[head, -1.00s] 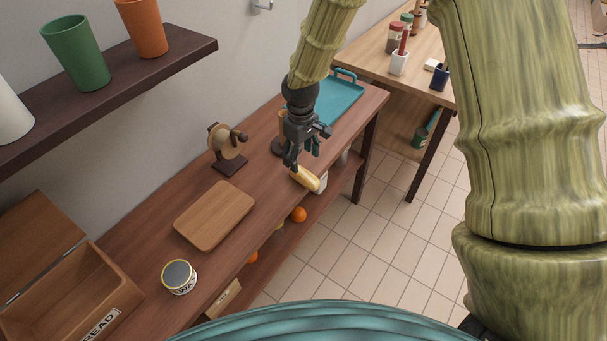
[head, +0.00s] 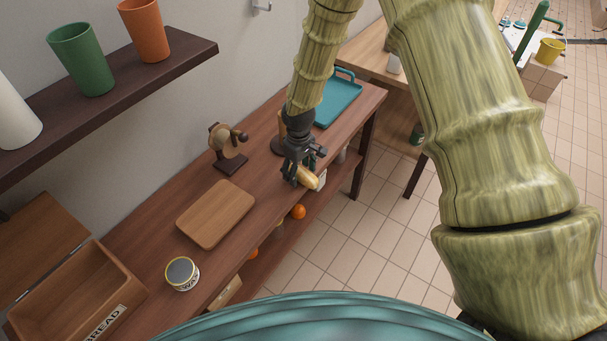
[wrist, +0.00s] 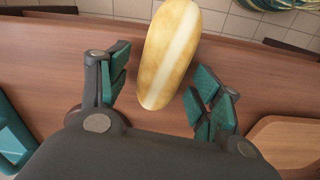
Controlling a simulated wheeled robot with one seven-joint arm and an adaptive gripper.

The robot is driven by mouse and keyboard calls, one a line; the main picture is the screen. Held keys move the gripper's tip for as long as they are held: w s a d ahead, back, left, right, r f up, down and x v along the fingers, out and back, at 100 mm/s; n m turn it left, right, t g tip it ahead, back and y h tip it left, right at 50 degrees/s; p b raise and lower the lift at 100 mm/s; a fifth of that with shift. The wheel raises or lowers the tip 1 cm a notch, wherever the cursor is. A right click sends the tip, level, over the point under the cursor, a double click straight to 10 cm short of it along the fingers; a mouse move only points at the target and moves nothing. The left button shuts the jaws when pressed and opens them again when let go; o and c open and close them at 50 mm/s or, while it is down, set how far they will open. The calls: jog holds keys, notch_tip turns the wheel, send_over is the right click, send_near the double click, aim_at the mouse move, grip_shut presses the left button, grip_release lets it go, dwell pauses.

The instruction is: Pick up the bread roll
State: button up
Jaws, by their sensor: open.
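The bread roll (wrist: 168,52) is a long golden roll with a pale stripe along its top. The gripper is open. I cannot tell how far down the fingers reach beside the roll.
A wooden board (head: 216,214), a tin (head: 182,274) and an open bread box (head: 75,290) stand to the left on the table. A brown wooden stand (head: 228,150) is behind. A teal tray (head: 340,100) lies at the far end. An orange (head: 298,212) is on the lower shelf.

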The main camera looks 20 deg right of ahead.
jog(key=shift+w+f, duration=0.1)
jog(key=shift+f, duration=0.05)
jog(key=shift+c, duration=0.5)
jog(key=c, duration=1.1)
jog(key=shift+r, duration=0.2)
